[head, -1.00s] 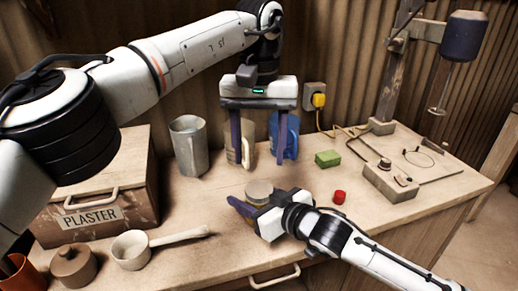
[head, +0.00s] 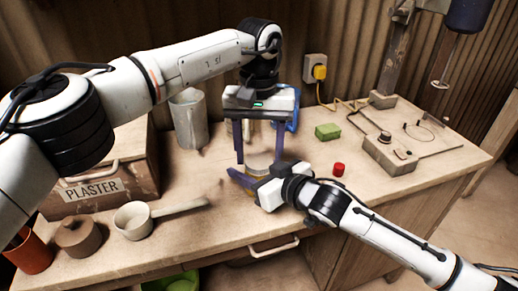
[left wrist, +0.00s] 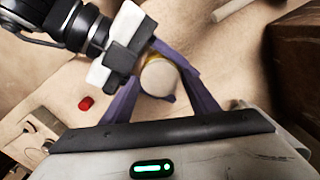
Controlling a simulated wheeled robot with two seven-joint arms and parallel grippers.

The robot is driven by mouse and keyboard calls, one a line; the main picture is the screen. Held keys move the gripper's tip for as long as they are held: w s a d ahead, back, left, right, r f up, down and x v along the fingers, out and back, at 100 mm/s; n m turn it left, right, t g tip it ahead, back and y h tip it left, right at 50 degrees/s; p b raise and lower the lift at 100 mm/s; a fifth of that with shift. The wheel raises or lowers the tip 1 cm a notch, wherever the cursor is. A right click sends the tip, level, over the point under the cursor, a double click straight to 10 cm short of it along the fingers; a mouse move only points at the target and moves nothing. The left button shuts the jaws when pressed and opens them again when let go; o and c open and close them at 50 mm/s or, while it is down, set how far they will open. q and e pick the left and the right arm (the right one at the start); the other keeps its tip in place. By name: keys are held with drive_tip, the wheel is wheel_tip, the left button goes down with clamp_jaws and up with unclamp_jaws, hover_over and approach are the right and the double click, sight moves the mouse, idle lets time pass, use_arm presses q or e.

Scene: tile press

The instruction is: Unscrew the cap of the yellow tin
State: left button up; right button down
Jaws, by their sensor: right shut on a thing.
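The yellow tin (head: 254,188) stands upright near the front edge of the bench, mostly hidden by my right gripper. Its pale round cap (head: 259,161) faces up and also shows from above in the left wrist view (left wrist: 159,78). My right gripper (head: 250,181) is shut on the tin's body from the right side. My left gripper (head: 258,152) points down above the tin. Its fingers are open, one on each side of the cap, and look apart from it. The exact height of the fingertips over the cap is hard to tell.
A plaster box (head: 100,190), a ladle (head: 135,220) and a lidded pot (head: 77,237) are on the left. A metal jug (head: 187,118) and a blue mug (head: 292,118) stand behind. A green block (head: 327,131) and a red piece (head: 339,169) lie right.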

use_arm(q)
drive_tip(key=c, duration=0.8)
